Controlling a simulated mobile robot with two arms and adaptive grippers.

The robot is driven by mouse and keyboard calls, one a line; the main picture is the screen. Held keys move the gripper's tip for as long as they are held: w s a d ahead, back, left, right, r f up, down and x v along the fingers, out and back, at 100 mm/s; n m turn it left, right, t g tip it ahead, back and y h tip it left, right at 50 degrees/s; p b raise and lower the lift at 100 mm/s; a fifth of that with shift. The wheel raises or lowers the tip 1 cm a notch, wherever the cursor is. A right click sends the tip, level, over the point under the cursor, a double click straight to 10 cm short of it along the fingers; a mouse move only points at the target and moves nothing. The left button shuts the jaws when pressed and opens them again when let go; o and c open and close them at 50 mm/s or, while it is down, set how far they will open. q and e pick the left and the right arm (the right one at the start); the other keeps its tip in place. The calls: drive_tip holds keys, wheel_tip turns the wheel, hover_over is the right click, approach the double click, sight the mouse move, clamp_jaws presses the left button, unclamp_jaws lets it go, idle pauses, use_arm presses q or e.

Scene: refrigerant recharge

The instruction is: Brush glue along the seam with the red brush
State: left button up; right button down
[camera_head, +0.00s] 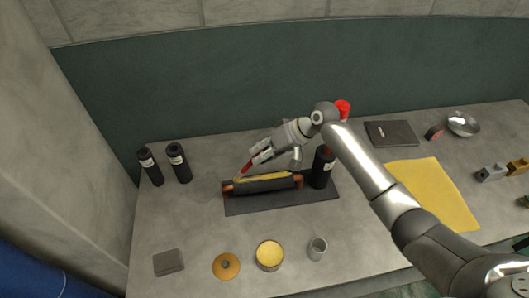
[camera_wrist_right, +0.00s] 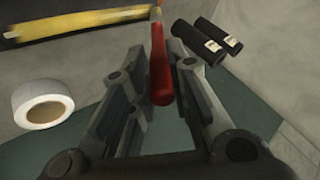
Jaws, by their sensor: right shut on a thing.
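My right gripper (camera_head: 264,154) is shut on the red brush (camera_head: 246,168), whose red handle stands between the fingers in the right wrist view (camera_wrist_right: 159,70). The brush slants down to the left, its tip at or just above the left end of the yellow seam strip (camera_head: 262,177); contact cannot be told. The strip runs along the top of black pipe insulation (camera_head: 265,186) with copper ends, and it also shows in the right wrist view (camera_wrist_right: 80,24). An open tin of yellow glue (camera_head: 269,254) stands in front. My left gripper is not in view.
The insulated pipe lies on a dark mat (camera_head: 240,207). Black tubes (camera_head: 179,162) stand at left, and a black canister (camera_head: 322,168) at the mat's right end. A white roll (camera_wrist_right: 42,103) is near the strip.

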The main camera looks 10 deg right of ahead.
drive_tip(key=shift+r, duration=3)
drive_tip(key=shift+r, duration=1.5)
drive_tip(key=shift+a+f, duration=0.35)
drive_tip(key=shift+f, duration=0.5)
